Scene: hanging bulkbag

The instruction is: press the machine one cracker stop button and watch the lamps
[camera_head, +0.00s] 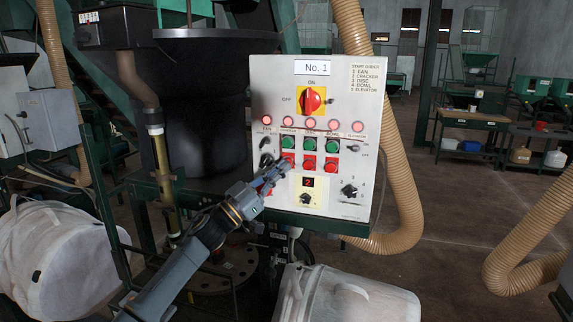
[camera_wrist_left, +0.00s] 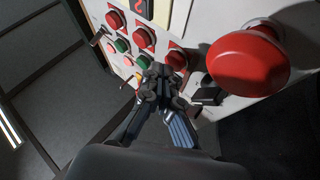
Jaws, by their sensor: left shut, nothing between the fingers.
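The No. 1 control panel (camera_head: 340,200) faces me, with a row of red lamps above its buttons. The lamp over the cracker column (camera_head: 288,122) looks red with a pale, bright centre, like the others in the row. The cracker stop button (camera_head: 288,155) is red, under the cracker's green button (camera_head: 288,143). My left gripper (camera_head: 287,167) is shut and empty, its tips at the lower edge of the red button, partly covering it. In the wrist view the tips (camera_wrist_left: 164,72) are close beside that red button (camera_wrist_left: 177,60); contact is unclear. My right gripper is not in view.
A large red mushroom button (camera_wrist_left: 248,62) stands out beside my gripper. Other red and green buttons, a rotary switch (camera_head: 311,100) and a digit display (camera_head: 308,182) are close by. A ribbed hose (camera_head: 400,190) runs behind the panel; a white bag (camera_head: 345,297) is below.

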